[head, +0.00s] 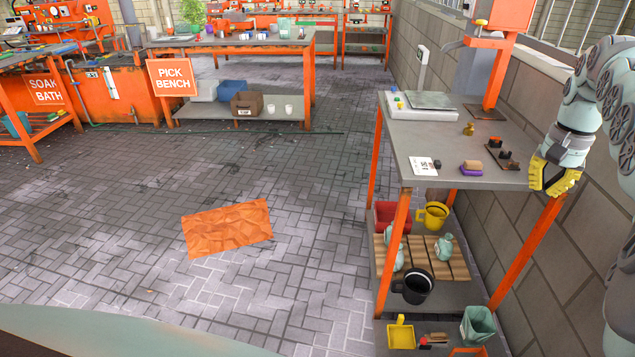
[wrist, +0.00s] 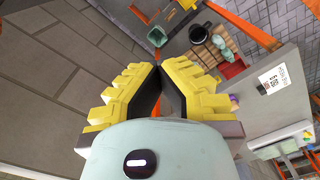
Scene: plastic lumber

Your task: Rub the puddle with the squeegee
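I cannot pick out a puddle on the floor, only grey paving with dark and pale patches. I cannot make out a squeegee for certain. A small red-and-dark tool (head: 433,341) lies on the lowest shelf of the rack at the right, too small to name. A purple-and-tan block (head: 471,168) lies on the rack's top. My gripper (head: 549,188) has yellow fingers and hangs by the right edge of the rack's top. In the wrist view my gripper (wrist: 160,68) has its fingertips together with nothing visible between them.
The grey-topped rack (head: 440,145) stands against the block wall, with a scale (head: 430,101), a yellow mug (head: 433,215) and a black pot (head: 418,287). An orange sheet (head: 228,229) lies on the open floor. The pick bench (head: 230,42) stands behind.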

